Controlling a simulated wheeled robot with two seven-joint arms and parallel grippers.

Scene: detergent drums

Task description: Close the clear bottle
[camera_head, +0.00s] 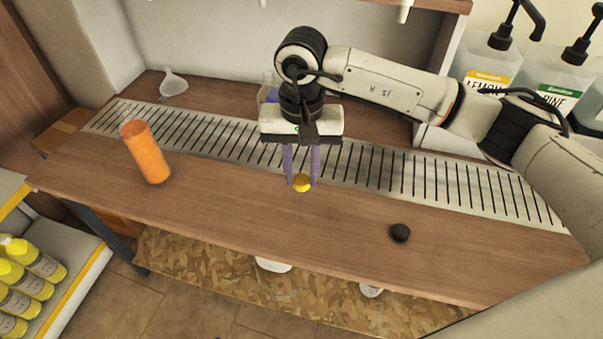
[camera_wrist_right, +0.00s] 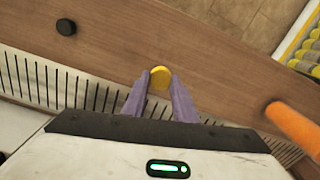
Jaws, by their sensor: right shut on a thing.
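My right gripper (camera_head: 302,180) reaches down over the wooden counter, its purple fingers shut on a yellow cap (camera_head: 302,184). The cap also shows between the fingertips in the right wrist view (camera_wrist_right: 160,76). It is at or just above the counter; I cannot tell whether it touches. A clear bottle (camera_head: 268,92) with a bluish tint stands behind the gripper, mostly hidden by it, so its top cannot be made out. A black cap (camera_head: 400,232) lies on the counter to the right and also shows in the wrist view (camera_wrist_right: 66,27). My left gripper is not in view.
An orange cylinder (camera_head: 146,153) stands on the counter (camera_head: 230,210) at the left. A clear funnel (camera_head: 173,83) is at the back left. A slotted metal drain (camera_head: 400,172) runs along the counter. Large pump jugs (camera_head: 490,70) stand at the back right. The counter's front middle is clear.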

